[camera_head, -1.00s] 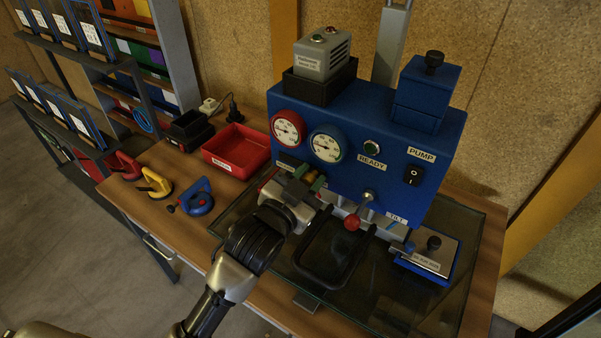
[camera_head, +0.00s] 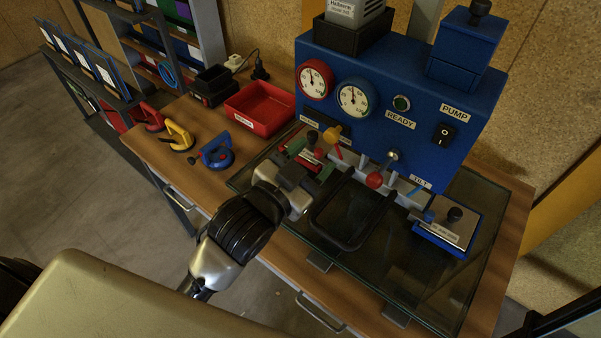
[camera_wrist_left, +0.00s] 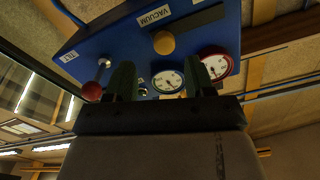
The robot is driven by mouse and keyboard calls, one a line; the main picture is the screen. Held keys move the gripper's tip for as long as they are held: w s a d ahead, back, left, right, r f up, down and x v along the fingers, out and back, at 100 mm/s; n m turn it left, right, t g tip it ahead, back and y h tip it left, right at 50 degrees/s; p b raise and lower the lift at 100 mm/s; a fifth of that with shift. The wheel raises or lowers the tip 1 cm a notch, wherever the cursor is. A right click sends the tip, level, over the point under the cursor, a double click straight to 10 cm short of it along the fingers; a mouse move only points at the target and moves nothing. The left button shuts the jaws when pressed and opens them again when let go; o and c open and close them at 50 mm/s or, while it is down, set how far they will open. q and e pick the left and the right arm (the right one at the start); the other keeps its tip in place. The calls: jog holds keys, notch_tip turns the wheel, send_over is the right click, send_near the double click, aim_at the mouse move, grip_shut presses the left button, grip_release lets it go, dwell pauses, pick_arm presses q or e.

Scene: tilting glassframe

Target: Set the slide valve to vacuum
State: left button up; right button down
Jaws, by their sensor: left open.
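The slide valve's yellow knob (camera_head: 332,135) sits low on the front of the blue panel (camera_head: 420,125), below the two gauges. In the left wrist view the yellow knob (camera_wrist_left: 163,42) is beside the VACUUM label (camera_wrist_left: 155,17) and a dark slot strip. My left gripper (camera_head: 311,160) is open in front of the knob and a little below it in the head view. In the left wrist view its green-padded fingers (camera_wrist_left: 159,82) stand apart with nothing gripped, and the knob appears beyond the fingertips. My right gripper is not in view.
A red-ball lever (camera_head: 375,180) by the TILT label stands right of my left gripper. A black frame (camera_head: 350,243) lies on the glass-topped table below. A red bin (camera_head: 262,107) and a blue suction cup (camera_head: 217,156) are on the left.

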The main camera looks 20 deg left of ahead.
pick_arm(q)
jog(key=shift+b+v, duration=0.35)
jog(key=shift+v, duration=1.45)
jog(key=s+a+f+n+g+y, duration=0.35)
jog(key=s+f+g, duration=0.35)
jog(key=f, duration=0.3)
jog(key=s+a+f+n+g+y, duration=0.25)
jog(key=s+a+f+g, duration=0.3)
jog(key=s+f, duration=0.35)
notch_tip(320, 180, down, 26)
jog(key=w+g, duration=0.1)
jog(key=g, duration=0.1)
jog(key=s+a+f+g, duration=0.1)
jog(key=s+a+f, duration=0.1)
jog(key=s+f, duration=1.4)
jog(key=shift+s+a+f+m, duration=0.35)
jog(key=shift+f+m, duration=0.05)
jog(key=shift+f, duration=0.45)
